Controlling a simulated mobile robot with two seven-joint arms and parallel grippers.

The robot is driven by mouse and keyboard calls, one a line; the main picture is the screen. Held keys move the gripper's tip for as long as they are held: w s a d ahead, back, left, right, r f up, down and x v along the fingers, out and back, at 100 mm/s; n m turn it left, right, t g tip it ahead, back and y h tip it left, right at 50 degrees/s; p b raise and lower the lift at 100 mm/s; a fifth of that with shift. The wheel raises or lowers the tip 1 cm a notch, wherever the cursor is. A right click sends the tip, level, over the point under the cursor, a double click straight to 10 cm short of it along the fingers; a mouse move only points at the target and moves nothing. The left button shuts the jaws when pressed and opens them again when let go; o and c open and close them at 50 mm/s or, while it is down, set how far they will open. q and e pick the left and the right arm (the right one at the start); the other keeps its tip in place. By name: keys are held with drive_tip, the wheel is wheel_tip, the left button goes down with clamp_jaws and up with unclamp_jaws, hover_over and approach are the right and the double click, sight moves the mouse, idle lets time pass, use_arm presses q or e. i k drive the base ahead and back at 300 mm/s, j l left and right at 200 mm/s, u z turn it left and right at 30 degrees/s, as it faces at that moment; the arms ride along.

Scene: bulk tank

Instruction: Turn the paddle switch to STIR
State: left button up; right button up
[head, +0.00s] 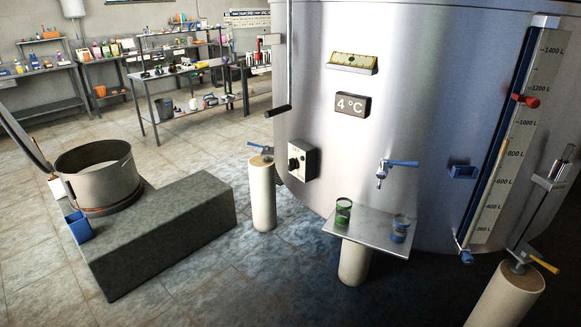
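A small grey switch box (310,167) with a dark knob or paddle (295,158) is mounted low on the left side of the large steel tank (420,120). Pale marks show on the box face. They are too small to read, so I cannot tell which position the switch points to. Neither of my grippers is in the head view, and nothing of mine touches the switch.
A post (262,192) with a blue-handled fitting stands just left of the switch. A steel shelf (375,230) with a green cup (343,211) and a blue cup (400,228) juts out under the tap (383,172). A stone block (165,235) lies at left.

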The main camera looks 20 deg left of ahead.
sight(293, 165)
drive_tip(key=i+j, duration=0.2)
drive_tip(key=j, duration=0.2)
drive_tip(key=i+j+z, duration=0.1)
drive_tip(key=j, duration=0.35)
drive_tip(key=i+j, duration=0.5)
drive_tip(key=j, duration=0.35)
drive_tip(key=i+j+z, duration=0.1)
drive_tip(key=j, duration=0.3)
drive_tip(key=i+j, duration=0.25)
drive_tip(key=j, duration=0.2)
drive_tip(key=i+j+z, duration=0.1)
drive_tip(key=j, duration=0.35)
drive_tip(key=i+j, duration=0.25)
drive_tip(key=j, duration=0.2)
